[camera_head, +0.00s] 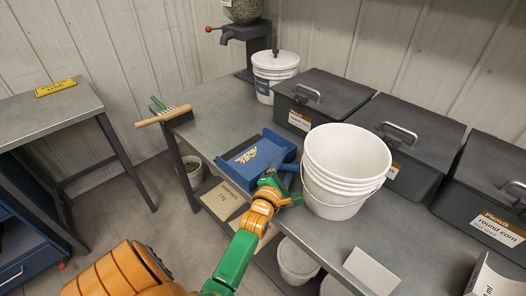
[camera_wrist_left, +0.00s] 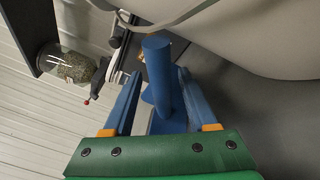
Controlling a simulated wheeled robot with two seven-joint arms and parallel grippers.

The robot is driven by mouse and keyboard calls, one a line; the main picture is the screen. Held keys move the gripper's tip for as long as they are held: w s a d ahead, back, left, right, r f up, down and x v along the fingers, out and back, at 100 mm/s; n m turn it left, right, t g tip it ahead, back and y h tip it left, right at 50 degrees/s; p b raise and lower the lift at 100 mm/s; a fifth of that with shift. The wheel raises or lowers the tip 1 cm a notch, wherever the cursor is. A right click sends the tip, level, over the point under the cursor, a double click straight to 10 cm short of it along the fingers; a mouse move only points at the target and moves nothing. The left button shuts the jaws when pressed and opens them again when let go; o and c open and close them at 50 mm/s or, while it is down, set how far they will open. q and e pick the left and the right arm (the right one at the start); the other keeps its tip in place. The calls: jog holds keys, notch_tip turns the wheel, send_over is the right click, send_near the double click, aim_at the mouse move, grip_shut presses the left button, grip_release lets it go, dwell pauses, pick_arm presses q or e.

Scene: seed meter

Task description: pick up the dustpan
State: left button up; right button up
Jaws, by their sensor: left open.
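The blue dustpan (camera_head: 236,174) lies on the grey workbench, with a small tan patch on it that I cannot make out clearly. My left gripper (camera_head: 279,176) is at the dustpan's right side, beside the white buckets. In the left wrist view, the dustpan's round blue handle (camera_wrist_left: 158,62) stands between the two open blue fingers of my left gripper (camera_wrist_left: 162,98). The fingers appear apart from the handle. The gripper hides part of the dustpan in the head view. My right gripper is not in view.
White nested buckets (camera_head: 345,165) stand close to my left gripper's right. Dark lidded bins (camera_head: 325,97) line the back of the workbench (camera_head: 218,100). A brush (camera_head: 165,116) lies at the bench's left end. A white lidded bucket (camera_head: 274,67) stands behind.

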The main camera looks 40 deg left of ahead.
pick_arm(q)
jog(key=shift+x, duration=0.85)
jog(key=shift+s+f, duration=0.1)
jog(key=shift+s, duration=0.05)
jog(key=c, duration=0.5)
grip_shut()
